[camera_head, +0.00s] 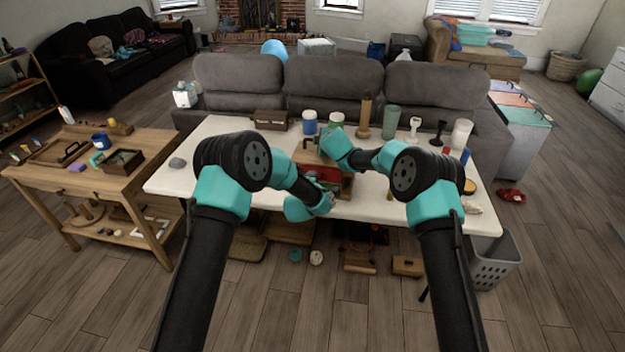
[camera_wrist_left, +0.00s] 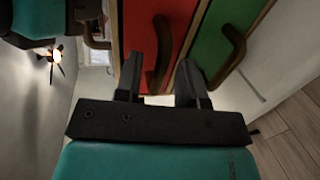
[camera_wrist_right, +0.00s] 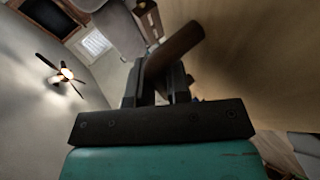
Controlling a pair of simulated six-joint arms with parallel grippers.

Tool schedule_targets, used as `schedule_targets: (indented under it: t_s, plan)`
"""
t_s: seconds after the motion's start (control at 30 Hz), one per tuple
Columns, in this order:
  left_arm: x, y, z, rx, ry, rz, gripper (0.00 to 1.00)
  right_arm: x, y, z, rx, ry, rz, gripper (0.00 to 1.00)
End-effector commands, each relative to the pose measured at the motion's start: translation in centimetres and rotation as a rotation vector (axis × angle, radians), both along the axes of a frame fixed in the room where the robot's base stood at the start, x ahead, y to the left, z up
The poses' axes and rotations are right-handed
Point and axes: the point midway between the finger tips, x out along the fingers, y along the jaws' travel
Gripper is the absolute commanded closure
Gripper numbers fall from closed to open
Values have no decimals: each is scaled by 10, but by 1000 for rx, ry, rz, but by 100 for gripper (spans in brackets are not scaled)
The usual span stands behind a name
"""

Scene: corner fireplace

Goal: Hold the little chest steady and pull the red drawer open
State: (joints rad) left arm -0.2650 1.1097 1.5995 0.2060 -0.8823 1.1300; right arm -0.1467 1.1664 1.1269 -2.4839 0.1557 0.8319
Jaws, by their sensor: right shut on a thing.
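The little wooden chest (camera_head: 347,186) stands on the white table, partly hidden behind my arms. Its red drawer (camera_head: 328,173) faces me. In the left wrist view the red drawer front (camera_wrist_left: 140,20) with its brown handle (camera_wrist_left: 162,50) is beside a green drawer front (camera_wrist_left: 228,18). My left gripper (camera_wrist_left: 160,78) has its fingers apart, one on each side of the red drawer's handle, with room between. My right gripper (camera_wrist_right: 163,78) is shut on a brown wooden handle (camera_wrist_right: 175,48) above a pale wooden surface of the chest.
The white table (camera_head: 225,127) also holds a brown box (camera_head: 270,119), a blue-and-white jar (camera_head: 309,122), a green cup (camera_head: 391,121) and a white cup (camera_head: 461,132) behind the chest. A grey sofa (camera_head: 335,85) stands behind.

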Motion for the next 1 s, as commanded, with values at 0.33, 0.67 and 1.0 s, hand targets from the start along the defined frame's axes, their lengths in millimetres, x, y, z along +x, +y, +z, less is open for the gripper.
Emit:
schedule_targets:
  t_s: [0.33,0.67,1.0]
  plan:
    - [10,-2,-2,0,1,0,64,0,0,0,1,-1,-1,100]
    - [9,-1,-2,0,0,0,85,0,0,0,1,-1,-1,100]
    - [9,-1,-2,0,0,0,100,0,0,0,1,-1,-1,100]
